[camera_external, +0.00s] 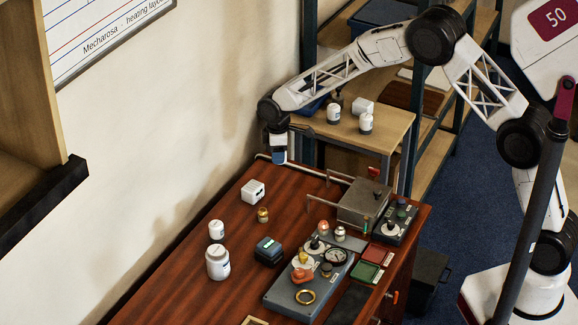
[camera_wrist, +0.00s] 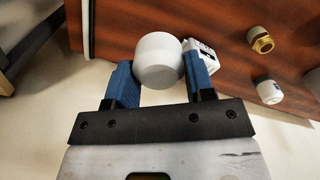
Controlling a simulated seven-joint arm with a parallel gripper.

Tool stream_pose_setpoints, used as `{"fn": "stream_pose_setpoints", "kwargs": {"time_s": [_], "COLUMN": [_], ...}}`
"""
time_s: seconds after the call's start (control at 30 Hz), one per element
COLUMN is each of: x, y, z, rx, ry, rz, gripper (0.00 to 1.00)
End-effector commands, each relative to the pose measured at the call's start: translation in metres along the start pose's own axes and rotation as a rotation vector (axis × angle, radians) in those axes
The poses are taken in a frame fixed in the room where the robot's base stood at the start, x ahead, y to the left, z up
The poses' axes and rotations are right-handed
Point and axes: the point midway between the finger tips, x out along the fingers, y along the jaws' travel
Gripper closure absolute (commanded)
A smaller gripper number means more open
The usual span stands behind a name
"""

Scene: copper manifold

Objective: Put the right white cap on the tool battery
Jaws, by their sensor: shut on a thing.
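My gripper (camera_external: 279,158) hangs above the far left end of the wooden table, well away from the battery. In the wrist view its two blue fingers (camera_wrist: 160,85) are shut on a smooth white rounded cap (camera_wrist: 159,58). The held cap is hard to make out in the external view. The tool battery appears to be the dark block with a teal top (camera_external: 268,248), standing on the table near the middle. It is not seen in the wrist view.
A metal box with pipes (camera_external: 363,202) stands behind.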

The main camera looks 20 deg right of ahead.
Motion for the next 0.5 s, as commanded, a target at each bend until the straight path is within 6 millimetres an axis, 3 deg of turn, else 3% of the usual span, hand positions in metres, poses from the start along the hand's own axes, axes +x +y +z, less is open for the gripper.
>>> {"fn": "stream_pose_setpoints", "kwargs": {"time_s": [0.23, 0.5], "x": [-0.007, -0.011], "y": [-0.086, -0.180], "z": [-0.001, 0.011], "rx": [-0.044, -0.092], "ry": [0.000, 0.000], "rz": [0.000, 0.000], "gripper": [0.73, 0.73]}}
